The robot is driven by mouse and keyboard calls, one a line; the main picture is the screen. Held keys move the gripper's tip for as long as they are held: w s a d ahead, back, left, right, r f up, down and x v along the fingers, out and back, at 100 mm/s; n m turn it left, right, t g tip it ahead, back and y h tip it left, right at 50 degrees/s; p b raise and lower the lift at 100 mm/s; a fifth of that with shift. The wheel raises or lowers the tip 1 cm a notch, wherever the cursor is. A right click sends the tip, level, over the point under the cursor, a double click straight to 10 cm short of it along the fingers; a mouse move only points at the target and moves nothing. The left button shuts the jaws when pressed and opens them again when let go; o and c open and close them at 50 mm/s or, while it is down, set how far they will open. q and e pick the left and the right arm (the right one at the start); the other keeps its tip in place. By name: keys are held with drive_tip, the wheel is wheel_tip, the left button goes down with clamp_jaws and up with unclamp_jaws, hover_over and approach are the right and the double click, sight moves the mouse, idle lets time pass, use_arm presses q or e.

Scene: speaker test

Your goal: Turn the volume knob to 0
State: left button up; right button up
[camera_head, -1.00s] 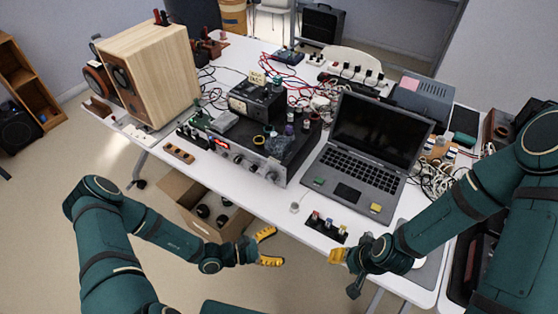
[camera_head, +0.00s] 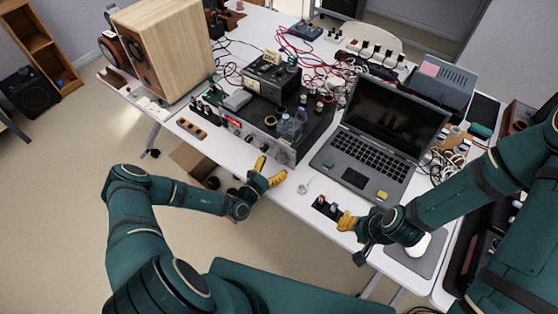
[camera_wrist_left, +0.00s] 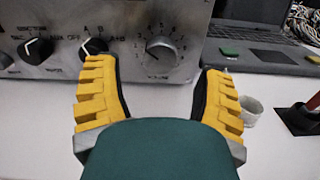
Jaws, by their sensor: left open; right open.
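The silver front panel of the amplifier (camera_head: 252,136) faces me at the table's front edge. In the left wrist view a large round silver-grey knob (camera_wrist_left: 160,48) with scale marks around it sits on this panel. Its exact setting is too small to read. My left gripper (camera_head: 270,172) is open in front of the panel's right part; in the wrist view its yellow fingers (camera_wrist_left: 157,75) stand either side of the knob, lower and nearer, apart from it. My right gripper (camera_head: 346,221) is open and empty at the table's front edge, near a small black switch block (camera_head: 327,208).
Two black selector knobs (camera_wrist_left: 38,49) sit left of the big knob. An open laptop (camera_head: 365,155) stands right of the amplifier. A small white cup-like ring (camera_head: 303,188) lies near my left gripper. A wooden speaker (camera_head: 172,50) stands at the left.

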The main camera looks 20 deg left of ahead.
sight(279, 161)
use_arm(q)
drive_tip(key=shift+x, duration=1.85)
drive_tip(key=c, duration=1.2)
